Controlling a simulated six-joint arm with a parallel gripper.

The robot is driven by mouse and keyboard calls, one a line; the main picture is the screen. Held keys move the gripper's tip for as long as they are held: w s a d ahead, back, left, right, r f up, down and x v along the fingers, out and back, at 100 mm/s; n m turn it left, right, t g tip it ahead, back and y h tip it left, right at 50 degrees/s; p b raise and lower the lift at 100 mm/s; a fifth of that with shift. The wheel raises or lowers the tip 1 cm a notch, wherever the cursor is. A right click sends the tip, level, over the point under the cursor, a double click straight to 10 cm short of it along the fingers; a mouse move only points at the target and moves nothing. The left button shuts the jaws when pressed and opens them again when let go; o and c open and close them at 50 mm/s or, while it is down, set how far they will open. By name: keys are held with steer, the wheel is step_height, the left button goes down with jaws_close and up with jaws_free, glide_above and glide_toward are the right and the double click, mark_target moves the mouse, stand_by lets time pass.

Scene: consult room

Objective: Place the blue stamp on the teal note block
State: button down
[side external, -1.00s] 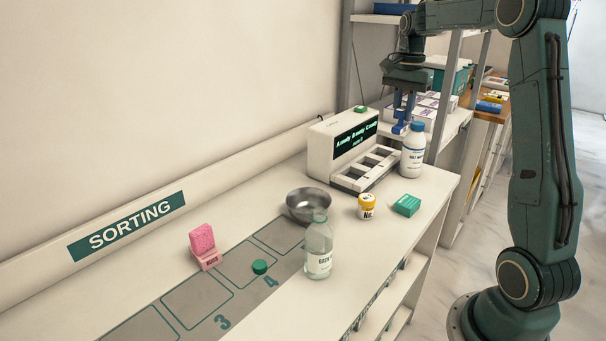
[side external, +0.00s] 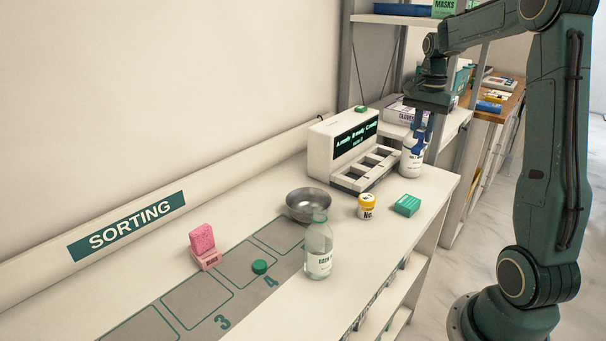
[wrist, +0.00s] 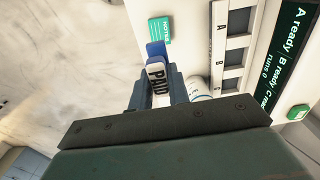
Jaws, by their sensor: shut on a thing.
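My gripper (side external: 417,138) is shut on the blue stamp (wrist: 155,48), whose white face reading "PAID" shows between the fingers in the wrist view. In the side view the gripper hangs fingers down, high over the right end of the counter, with a white bottle behind it. The stamp is small there and partly hidden by the fingers. The teal note block (side external: 407,205) lies flat on the counter near its right edge, below and apart from the gripper. It also shows in the wrist view (wrist: 160,31), just beyond the stamp, with nothing on it.
The white bottle (side external: 410,163) stands close behind the note block, beside a white slotted machine (side external: 343,150).

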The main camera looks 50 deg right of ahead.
mark_target(420, 145)
step_height(420, 145, down, 11)
stand_by(0.3)
steer(key=shift+f, duration=2.05)
steer(key=shift+f, duration=0.1)
steer(key=c, duration=1.3)
jaws_free()
steer(key=shift+c, duration=0.2)
step_height(420, 145, up, 12)
steer(key=shift+f, duration=0.1)
steer(key=shift+r, duration=0.2)
